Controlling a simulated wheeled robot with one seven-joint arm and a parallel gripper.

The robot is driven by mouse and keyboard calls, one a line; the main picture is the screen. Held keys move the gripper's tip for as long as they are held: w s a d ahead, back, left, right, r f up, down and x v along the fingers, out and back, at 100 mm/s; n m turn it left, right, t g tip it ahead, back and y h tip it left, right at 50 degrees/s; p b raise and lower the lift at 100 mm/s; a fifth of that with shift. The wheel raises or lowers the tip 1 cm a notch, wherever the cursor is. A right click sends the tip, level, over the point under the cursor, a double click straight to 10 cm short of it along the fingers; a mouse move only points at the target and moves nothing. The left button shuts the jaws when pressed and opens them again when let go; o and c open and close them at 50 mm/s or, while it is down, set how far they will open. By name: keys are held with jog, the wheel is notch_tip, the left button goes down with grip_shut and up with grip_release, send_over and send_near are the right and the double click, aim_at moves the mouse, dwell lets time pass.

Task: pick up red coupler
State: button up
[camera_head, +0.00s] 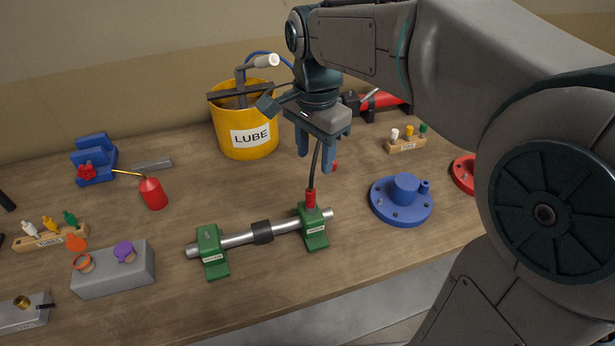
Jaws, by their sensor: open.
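The red coupler (310,199) is a small upright red cylinder on top of the right green bearing block (315,228). A thin dark hose (314,165) rises from its top and passes up by my gripper. My gripper (315,160) points down above the coupler, with its two blue fingers apart. The fingertips are higher in the picture than the coupler and appear clear of it. I cannot tell whether the hose runs between the fingers or behind them.
A metal shaft (236,241) joins the right block to the left green block (209,246). A yellow LUBE bucket (244,120) stands behind, a red oil can (152,193) to the left, and a blue flange (402,199) to the right. Bare wood lies between bucket and shaft.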

aim_at(310, 191)
jog(key=f, duration=1.3)
jog(key=shift+w+a+f+p, duration=0.1)
jog(key=shift+a+f+p, duration=0.1)
jog(key=shift+a+p, duration=0.15)
jog(key=shift+c, duration=0.4)
grip_shut()
